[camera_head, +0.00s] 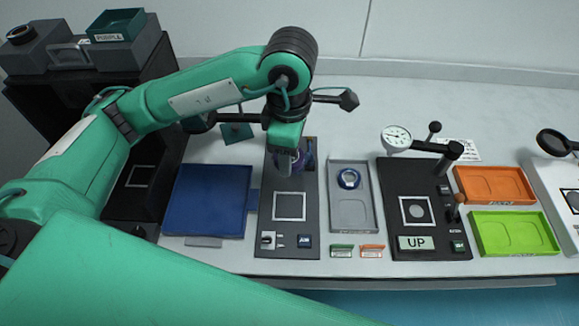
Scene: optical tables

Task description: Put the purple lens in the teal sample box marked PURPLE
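The teal sample box (118,24) marked PURPLE sits at the top left, on a grey block on a dark cabinet. My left gripper (287,160) points down over the back of a black plate with a white square outline. A purple thing (307,157), perhaps the purple lens, shows right at its fingertips, mostly hidden by the gripper. I cannot tell whether the fingers are closed on it. A round blue-rimmed lens (348,178) lies in a grey tray (350,216). My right gripper is not in view.
A blue tray (207,200) lies left of the black plate (290,236). Orange (495,184) and lime (512,232) trays lie farther right. The table's back strip is mostly clear.

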